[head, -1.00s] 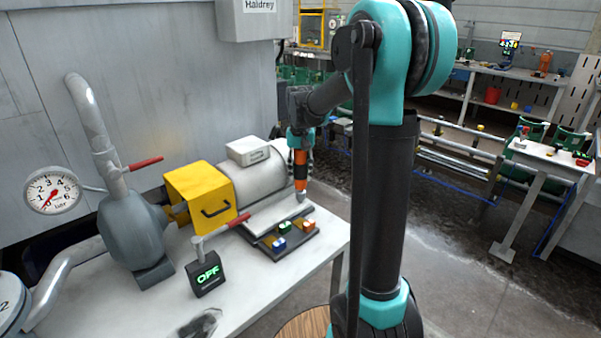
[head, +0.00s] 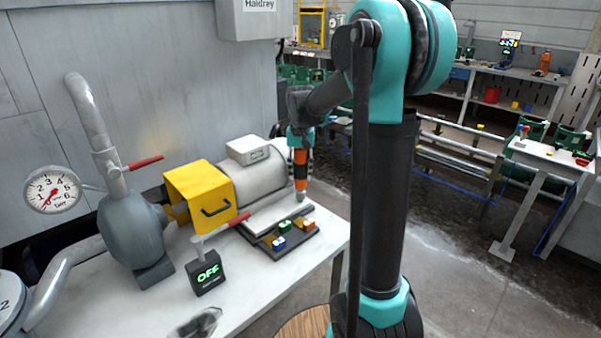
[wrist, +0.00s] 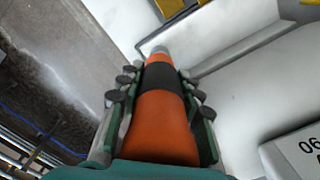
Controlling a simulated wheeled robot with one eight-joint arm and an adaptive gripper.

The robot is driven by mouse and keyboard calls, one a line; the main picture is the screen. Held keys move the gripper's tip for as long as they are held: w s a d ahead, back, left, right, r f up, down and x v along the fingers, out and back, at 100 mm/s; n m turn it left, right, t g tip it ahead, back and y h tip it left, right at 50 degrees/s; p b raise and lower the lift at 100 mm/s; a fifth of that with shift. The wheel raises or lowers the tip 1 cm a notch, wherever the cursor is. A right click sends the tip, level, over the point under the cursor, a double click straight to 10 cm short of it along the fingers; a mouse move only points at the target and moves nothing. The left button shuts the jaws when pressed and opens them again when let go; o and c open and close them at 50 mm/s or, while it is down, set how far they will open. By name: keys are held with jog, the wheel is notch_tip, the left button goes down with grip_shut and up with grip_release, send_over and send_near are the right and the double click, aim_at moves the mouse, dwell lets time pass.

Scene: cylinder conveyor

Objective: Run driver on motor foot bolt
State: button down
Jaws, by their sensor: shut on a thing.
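My gripper (wrist: 160,90) is shut around an orange and black driver (wrist: 158,135), its fingers on both sides of the handle. In the head view the driver (head: 300,168) stands nearly upright, grey tip down, at the right end of the grey motor (head: 262,178). The tip is close to the pale motor foot plate (head: 268,216). In the wrist view the tip (wrist: 159,51) lies over or against a pale surface. I cannot make out the bolt or tell whether the tip touches it.
A dark tray (head: 292,246) with small coloured blocks lies just in front of the motor. A yellow coupling guard (head: 200,190), a red-handled lever and a box reading OFF (head: 208,273) stand to the left. The bench (head: 262,292) is clear at front right.

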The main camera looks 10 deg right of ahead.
jog(key=shift+f, duration=0.6)
dwell(0.3)
jog(key=shift+r, duration=0.25)
dwell(1.1)
jog(key=shift+r, duration=1.7)
jog(key=shift+r, duration=0.1)
